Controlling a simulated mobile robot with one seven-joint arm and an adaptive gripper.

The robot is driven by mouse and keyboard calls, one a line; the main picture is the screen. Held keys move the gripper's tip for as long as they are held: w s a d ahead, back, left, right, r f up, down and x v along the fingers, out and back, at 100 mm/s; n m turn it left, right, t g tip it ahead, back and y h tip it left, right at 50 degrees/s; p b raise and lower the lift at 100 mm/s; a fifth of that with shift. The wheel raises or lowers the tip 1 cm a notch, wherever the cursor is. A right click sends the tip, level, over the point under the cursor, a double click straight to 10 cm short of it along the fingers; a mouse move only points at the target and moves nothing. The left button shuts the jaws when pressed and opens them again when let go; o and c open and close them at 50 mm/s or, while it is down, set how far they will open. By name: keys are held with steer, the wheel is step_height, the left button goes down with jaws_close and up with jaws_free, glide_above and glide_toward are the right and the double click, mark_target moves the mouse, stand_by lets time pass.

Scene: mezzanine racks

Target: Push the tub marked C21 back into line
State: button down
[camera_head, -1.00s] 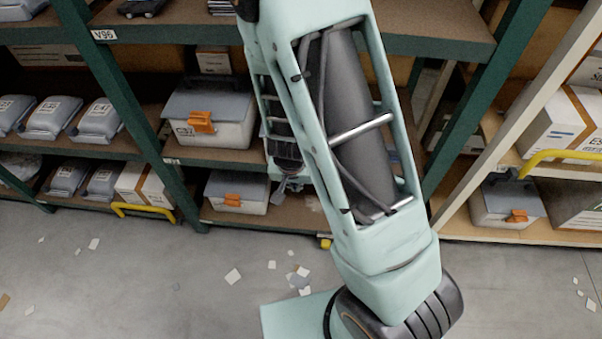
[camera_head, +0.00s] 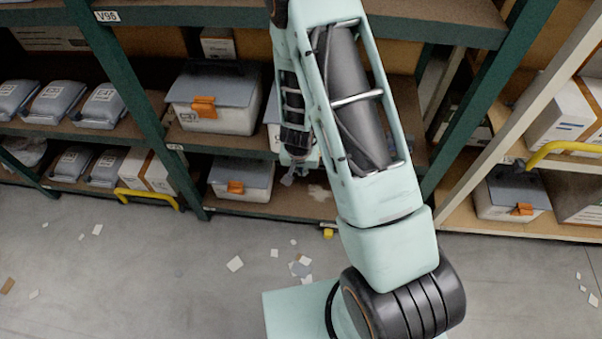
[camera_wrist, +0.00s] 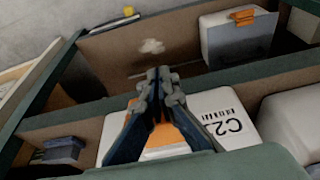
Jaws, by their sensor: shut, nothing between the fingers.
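The tub marked C21 (camera_wrist: 237,108) is pale with a white label in the wrist view. The label reads "C2", and the last character is partly hidden. An orange latch (camera_wrist: 165,151) shows behind my fingers on its front. My gripper (camera_wrist: 157,84) is shut and empty, just in front of the tub; I cannot tell whether it touches. In the head view, my gripper (camera_head: 291,177) hangs at the front of the middle rack bay, near the lower shelf. My arm hides most of what stands behind it there, with only a pale sliver showing at its left.
A grey-lidded tub with an orange latch (camera_head: 213,98) stands left on the middle shelf. A similar tub (camera_head: 241,178) stands below it. The green upright (camera_head: 130,90) and shelf edges border the bay. Paper scraps (camera_head: 235,264) lie on the otherwise open floor.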

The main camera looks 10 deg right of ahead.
stand_by(0.3)
steer(key=w+d, duration=0.2)
steer(key=w, duration=0.4)
steer(key=shift+b, duration=0.3)
